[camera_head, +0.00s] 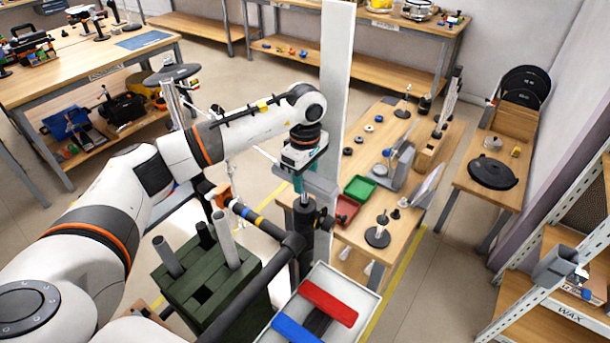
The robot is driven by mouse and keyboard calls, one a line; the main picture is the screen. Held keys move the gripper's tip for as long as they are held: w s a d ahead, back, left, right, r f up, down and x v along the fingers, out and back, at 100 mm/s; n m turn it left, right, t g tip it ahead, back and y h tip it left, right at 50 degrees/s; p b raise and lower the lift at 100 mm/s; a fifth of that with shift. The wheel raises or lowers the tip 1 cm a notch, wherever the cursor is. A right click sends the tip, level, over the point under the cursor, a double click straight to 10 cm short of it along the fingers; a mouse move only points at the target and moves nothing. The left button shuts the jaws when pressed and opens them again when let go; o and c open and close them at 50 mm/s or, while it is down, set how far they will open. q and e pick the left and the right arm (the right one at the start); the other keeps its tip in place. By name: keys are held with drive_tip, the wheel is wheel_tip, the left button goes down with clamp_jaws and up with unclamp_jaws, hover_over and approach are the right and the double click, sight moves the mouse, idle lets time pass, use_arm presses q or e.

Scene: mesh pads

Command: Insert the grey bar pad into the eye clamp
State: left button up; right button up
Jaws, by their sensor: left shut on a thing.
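My left gripper (297,178), with teal fingers, points down near the middle of the view. It is shut on a grey flat piece, which looks like the grey bar pad (320,184); the fingers and wrist hide part of it. Just below is a black clamp (308,214) with round knobs on a dark upright post, which looks like the eye clamp. The pad appears above the clamp; I cannot tell whether they touch, and the clamp's opening is not clear. My right gripper is not in view.
A pale tray (367,301) holds a red pad (328,301), a blue pad (296,330) and a dark one. A green block (205,290) with upright grey tubes stands left of it. A tall white column (337,60) rises behind my gripper.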

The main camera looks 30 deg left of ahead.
sight(305, 202)
use_arm(q)
drive_tip(key=shift+f+b, duration=2.3)
drive_tip(key=shift+f, duration=0.65)
drive_tip(key=o, duration=1.3)
drive_tip(key=shift+r, duration=0.45)
wheel_tip(305, 202, up, 10)
drive_tip(key=b, duration=0.3)
drive_tip(key=shift+r, duration=0.6)
drive_tip(key=shift+f, duration=0.1)
